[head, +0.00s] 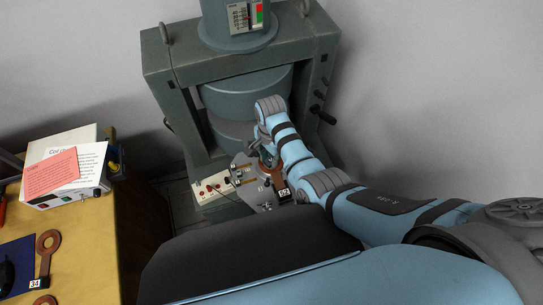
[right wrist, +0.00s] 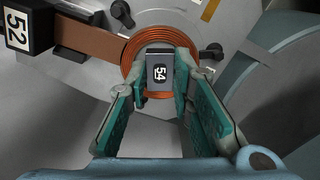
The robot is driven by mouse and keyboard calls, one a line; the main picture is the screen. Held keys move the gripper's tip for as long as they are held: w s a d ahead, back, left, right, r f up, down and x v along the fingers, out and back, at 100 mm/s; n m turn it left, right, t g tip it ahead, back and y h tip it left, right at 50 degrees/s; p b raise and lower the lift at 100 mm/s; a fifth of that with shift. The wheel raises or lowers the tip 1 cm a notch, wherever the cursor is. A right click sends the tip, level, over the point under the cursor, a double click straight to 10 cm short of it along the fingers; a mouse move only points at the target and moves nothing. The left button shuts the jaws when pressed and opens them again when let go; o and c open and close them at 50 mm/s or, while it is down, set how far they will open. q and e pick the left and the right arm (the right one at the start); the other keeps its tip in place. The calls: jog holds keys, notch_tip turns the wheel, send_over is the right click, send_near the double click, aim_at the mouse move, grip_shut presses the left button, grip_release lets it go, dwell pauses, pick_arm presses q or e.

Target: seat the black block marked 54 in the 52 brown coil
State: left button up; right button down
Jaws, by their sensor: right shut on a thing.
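The black block marked 54 (right wrist: 160,72) is held between the fingertips of my right gripper (right wrist: 163,82). Its label faces the wrist camera. In the right wrist view the block lies over the middle of the 52 brown coil (right wrist: 132,62), covering most of its opening. I cannot tell whether it is above the opening or partly inside. The coil's brown strap leads left to a black tag marked 52 (right wrist: 17,34). In the head view the tag also shows (head: 284,193), beside my right gripper (head: 267,152), and the block is hidden. My left gripper is not in view.
The coil is on a grey plate (right wrist: 95,100) with small dark clamps around it, in the gap of a large grey-green magnet (head: 240,95). A pale panel (head: 210,187) sits at left. A yellow table (head: 90,240) holds a coil marked 34 (head: 46,245) and a white box (head: 70,170).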

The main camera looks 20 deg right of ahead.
jog(key=shift+f, duration=0.15)
jog(key=c, duration=1.4)
grip_release()
jog(key=shift+s, duration=0.2)
jog(key=shift+w, duration=0.1)
notch_tip(320, 180, up, 12)
jog(key=p, duration=0.3)
jog(key=shift+r+p, duration=0.25)
jog(key=shift+p, duration=0.05)
